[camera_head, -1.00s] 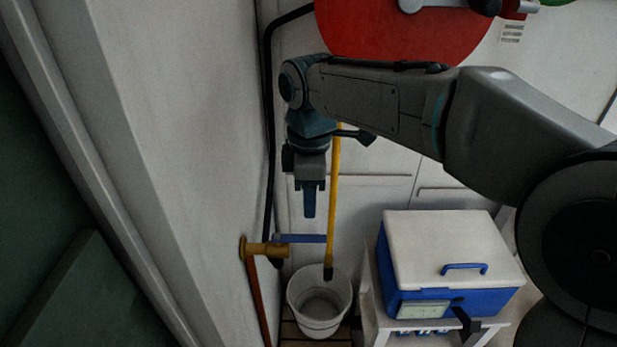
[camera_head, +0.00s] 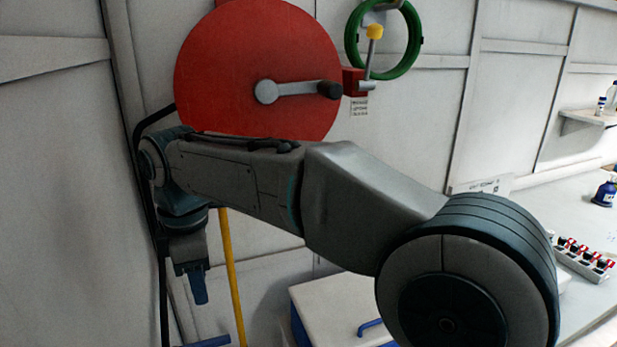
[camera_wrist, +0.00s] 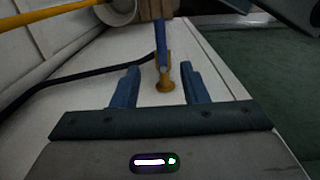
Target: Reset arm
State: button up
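My gripper (camera_head: 198,288) hangs at the left of the head view, pointing down, at the end of my arm, which reaches across from the right. In the wrist view its two blue fingers (camera_wrist: 156,88) stand apart with nothing held between them. Beyond the gap, a blue bar (camera_wrist: 162,42) and a yellow-brown round piece (camera_wrist: 165,84) show farther off. The same blue bar shows at the bottom of the head view (camera_head: 208,342).
A red disc (camera_head: 225,70) with a crank handle and a green ring (camera_head: 414,40) are on the wall behind my arm. A yellow pole (camera_head: 232,275) stands beside the gripper. A white-lidded blue box (camera_head: 325,300) is below. A bench (camera_head: 590,215) with bottles and a rack is at right.

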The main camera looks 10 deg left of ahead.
jog(key=d+f+m+t, duration=0.1)
jog(key=d+f+m, duration=0.2)
jog(key=d+m, duration=0.85)
jog(key=d+f+m+t, duration=0.15)
jog(key=d+m, duration=0.35)
jog(key=d, duration=1.3)
jog(key=s+d+f+m, duration=0.5)
jog(key=s+d+m, duration=0.1)
jog(key=d+m, duration=0.1)
jog(key=shift+s+d+f+t, duration=0.35)
jog(key=shift+d+t, duration=0.1)
jog(key=shift+d, duration=0.1)
jog(key=shift+a, duration=0.15)
